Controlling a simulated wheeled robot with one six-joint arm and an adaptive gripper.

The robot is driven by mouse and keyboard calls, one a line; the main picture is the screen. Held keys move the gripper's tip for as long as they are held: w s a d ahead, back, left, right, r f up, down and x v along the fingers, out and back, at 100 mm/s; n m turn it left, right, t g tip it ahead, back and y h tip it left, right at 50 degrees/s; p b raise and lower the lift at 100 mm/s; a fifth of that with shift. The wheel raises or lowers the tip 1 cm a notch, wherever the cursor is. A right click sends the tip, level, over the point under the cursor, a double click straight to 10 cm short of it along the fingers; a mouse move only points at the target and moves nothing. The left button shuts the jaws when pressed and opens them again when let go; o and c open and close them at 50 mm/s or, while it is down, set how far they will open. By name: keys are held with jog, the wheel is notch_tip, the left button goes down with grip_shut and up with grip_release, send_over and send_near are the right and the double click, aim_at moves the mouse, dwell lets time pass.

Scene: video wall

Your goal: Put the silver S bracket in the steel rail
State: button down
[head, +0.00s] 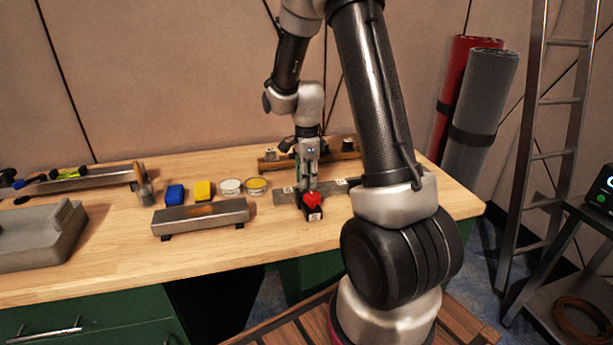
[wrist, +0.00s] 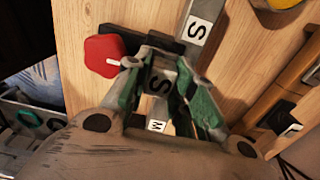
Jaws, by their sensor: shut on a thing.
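A raised steel bar (head: 190,219) on black feet stands to the left. I cannot tell which of these is the steel rail, or whether the bracket touches the strip.
A black block with a red knob (head: 312,199) sits just in front of the gripper. A wooden holder (head: 345,156) lies behind. Blue (head: 175,193) and yellow (head: 203,190) blocks and two round tins stand left. The front right bench is clear.

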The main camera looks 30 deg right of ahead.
jog(key=shift+f, duration=0.4)
jog(key=c, duration=0.6)
grip_release()
jog(key=shift+c, duration=0.2)
jog(key=shift+r, duration=0.1)
jog(key=shift+r, duration=3.45)
